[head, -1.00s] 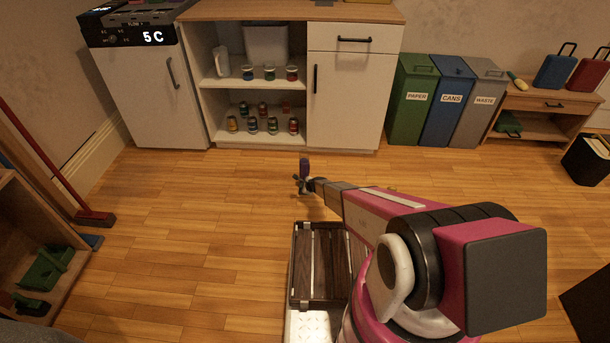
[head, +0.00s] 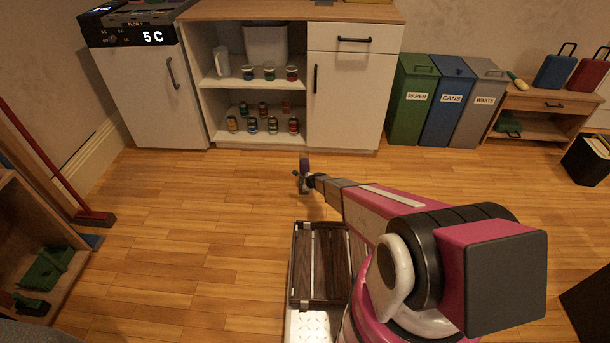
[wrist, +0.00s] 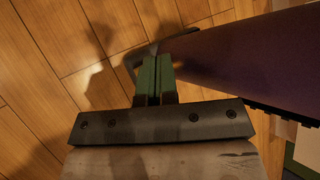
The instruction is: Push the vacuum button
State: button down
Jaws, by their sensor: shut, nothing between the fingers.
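My gripper (wrist: 157,75) shows in the wrist view with its two green fingers pressed together and nothing between them. A long dark purple body (wrist: 245,57) lies across the right of that view, close to the fingertips. I cannot tell whether it is the vacuum or whether the fingers touch it. A dark curved piece (wrist: 142,54) shows at its left end, beside the fingertips. In the head view my arm's far end is over the floor before the cabinet, very small, with a purple piece (head: 304,164) upright there. I cannot make out a button in either view.
A white cabinet (head: 350,100) with jars on its open shelves stands behind the arm's end. Three bins, including the blue one (head: 450,115), stand to its right. A dark slatted rack (head: 320,265) is near my base. The wooden floor (head: 190,220) is open on the left.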

jog(key=shift+r, duration=2.05)
jog(key=s+d+r+n+g, duration=0.1)
jog(key=s+d+r+n, duration=0.2)
jog(key=s+r, duration=0.35)
jog(key=s+d+r+n+g, duration=0.1)
jog(key=s+d+r+n, duration=0.25)
jog(key=r, duration=0.65)
jog(key=s+d+r+n+g, duration=0.15)
jog(key=s+r+n, duration=0.25)
jog(key=r, duration=0.4)
jog(key=s+d+r+n+g+h, duration=0.1)
jog(key=s+d+r+n+h, duration=0.2)
jog(key=s+d+r, duration=0.4)
jog(key=s+d+r+n+g+h, duration=0.2)
jog(key=s+d+r+n, duration=0.3)
jog(key=s+d+r, duration=0.3)
jog(key=s+r+h, duration=0.1)
jog(key=s+r, duration=0.3)
jog(key=s, duration=0.3)
jog(key=shift+d+r, duration=0.15)
jog(key=shift+d, duration=0.15)
jog(key=shift+s+n+g, duration=0.1)
jog(key=shift+n+g, duration=0.15)
